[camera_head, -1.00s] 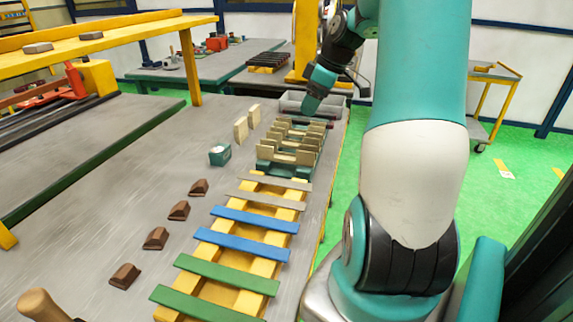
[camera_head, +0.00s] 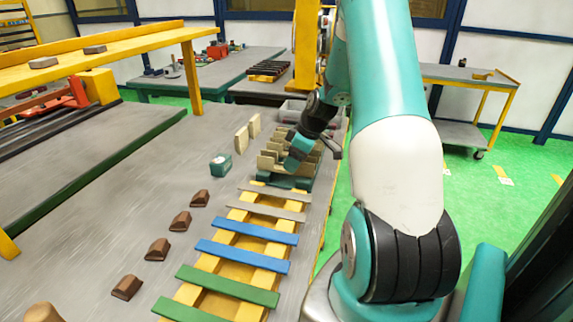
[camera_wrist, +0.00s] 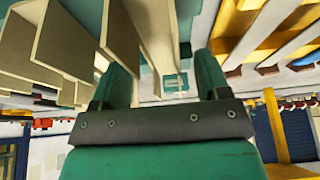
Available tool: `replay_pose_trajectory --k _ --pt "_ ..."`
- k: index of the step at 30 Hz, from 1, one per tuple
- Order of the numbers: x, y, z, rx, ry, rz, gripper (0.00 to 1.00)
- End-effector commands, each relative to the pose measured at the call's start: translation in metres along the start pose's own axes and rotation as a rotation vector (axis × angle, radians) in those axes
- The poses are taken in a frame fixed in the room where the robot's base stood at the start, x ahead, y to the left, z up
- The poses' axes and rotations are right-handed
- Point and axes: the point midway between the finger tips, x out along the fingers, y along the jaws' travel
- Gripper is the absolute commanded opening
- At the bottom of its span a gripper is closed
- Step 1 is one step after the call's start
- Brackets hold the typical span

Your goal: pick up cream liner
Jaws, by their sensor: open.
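Several cream liners (camera_head: 268,160) stand upright in a row in a green rack (camera_head: 290,182) at the table's right side. In the wrist view, thin cream liners (camera_wrist: 72,38) fill the upper left. My gripper (camera_head: 293,163) is over the near part of the rack, close to the liners, and hides some of them. In the wrist view my gripper (camera_wrist: 165,78) has its two green fingers apart. One liner's edge reaches towards the gap between them; I cannot tell whether it touches a finger. Two more cream pieces (camera_head: 241,139) stand on the table left of the rack.
Grey, blue and green strips (camera_head: 245,255) lie across a yellow frame in front of the rack. Several brown blocks (camera_head: 157,249) and a small green box (camera_head: 220,165) are to the left. A grey bin (camera_head: 291,110) is behind the rack.

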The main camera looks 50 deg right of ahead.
Motion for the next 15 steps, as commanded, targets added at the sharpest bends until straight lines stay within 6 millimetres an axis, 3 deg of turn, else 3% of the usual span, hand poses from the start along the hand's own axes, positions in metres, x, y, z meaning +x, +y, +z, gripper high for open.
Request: replay_pose_trajectory --k 6,13,15 --pt "0.024 0.000 0.000 0.000 -0.001 -0.001 0.69" --pt "0.025 0.000 0.000 0.000 0.000 0.001 0.69" --pt "0.025 0.000 0.000 0.000 0.000 0.001 0.53"
